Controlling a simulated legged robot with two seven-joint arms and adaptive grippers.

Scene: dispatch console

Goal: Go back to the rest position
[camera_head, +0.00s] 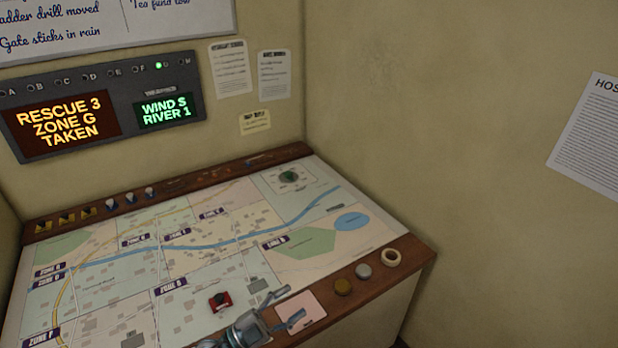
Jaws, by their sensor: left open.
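My left gripper (291,306) is at the bottom middle of the head view, over the front edge of the console's map table (320,262). Its fingers are apart and point to the right. Nothing shows between them. A pink card (312,304) lies on the table's front edge, just beyond the fingers and partly behind them. A red piece with a dark top (219,301) stands on the map to the left of the gripper, apart from it. My right gripper is not in the view.
Several small pieces line the back edge. A display panel (100,105) is on the back wall. The right part of the map is mostly clear.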

